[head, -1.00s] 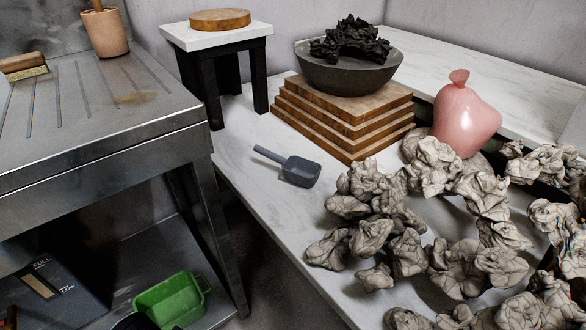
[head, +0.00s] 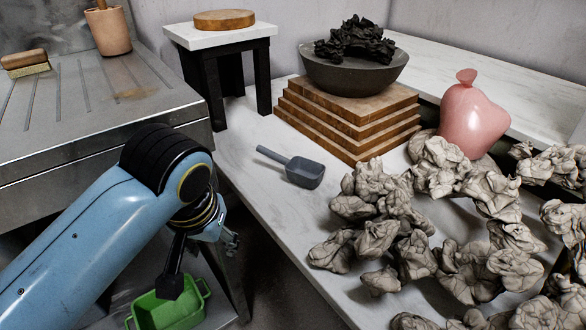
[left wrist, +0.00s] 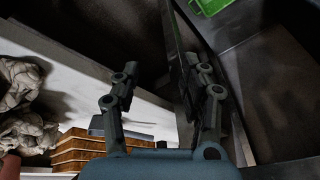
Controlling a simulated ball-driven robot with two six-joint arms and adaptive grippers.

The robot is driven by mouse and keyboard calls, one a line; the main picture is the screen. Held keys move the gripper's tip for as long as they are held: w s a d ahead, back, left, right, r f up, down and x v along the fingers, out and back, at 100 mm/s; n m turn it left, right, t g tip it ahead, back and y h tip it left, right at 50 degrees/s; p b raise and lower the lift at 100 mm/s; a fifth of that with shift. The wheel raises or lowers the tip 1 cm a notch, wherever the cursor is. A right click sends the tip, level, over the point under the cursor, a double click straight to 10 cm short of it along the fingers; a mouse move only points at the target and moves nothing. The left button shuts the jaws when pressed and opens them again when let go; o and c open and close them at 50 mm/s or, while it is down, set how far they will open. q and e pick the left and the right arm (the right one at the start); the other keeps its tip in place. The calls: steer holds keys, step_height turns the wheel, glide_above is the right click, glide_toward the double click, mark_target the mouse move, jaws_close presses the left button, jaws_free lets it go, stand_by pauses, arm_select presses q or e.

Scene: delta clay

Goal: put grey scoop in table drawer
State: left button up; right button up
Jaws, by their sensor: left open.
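The grey scoop (head: 305,172) lies flat on the white marble table (head: 262,205), its handle pointing to the back left. My left gripper (head: 203,262) is in the lower left of the head view, to the left of the table's edge and apart from the scoop. It is open and empty. In the left wrist view its two dark fingers (left wrist: 163,75) stand apart, with the table edge behind them. A small grey-blue shape low in that view may be the scoop, but I cannot tell. I cannot make out a table drawer. My right gripper is not in view.
Crumpled grey clay lumps (head: 380,240) cover the table's front right. Stacked wooden boards (head: 345,125) carry a dark bowl (head: 352,75). A metal bench (head: 90,110) and green bin (head: 165,313) are left.

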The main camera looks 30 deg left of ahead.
arm_select(q)
steer(key=w+r+n+y, duration=0.1)
steer(key=w+n, duration=0.5)
steer(key=w, duration=0.6)
steer(key=n+y, duration=0.1)
steer(key=n, duration=0.6)
glide_toward(279, 156)
steer(key=shift+n, duration=0.3)
steer(key=b+x, duration=0.1)
steer(key=x, duration=0.1)
steer(key=b+x, duration=0.1)
steer(key=x, duration=0.2)
steer(key=shift+w+d, duration=0.25)
steer(key=shift+w, duration=0.1)
steer(key=x, duration=0.1)
steer(key=b+x, duration=0.1)
steer(key=x, duration=0.1)
steer(key=b+x, duration=0.1)
steer(key=x, duration=0.1)
steer(key=shift+s+a, duration=0.25)
steer(key=shift+s, duration=0.1)
steer(key=shift+f, duration=0.1)
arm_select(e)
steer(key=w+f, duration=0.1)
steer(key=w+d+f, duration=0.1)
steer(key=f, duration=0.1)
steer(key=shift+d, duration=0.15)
arm_select(q)
steer(key=shift+c, duration=0.3)
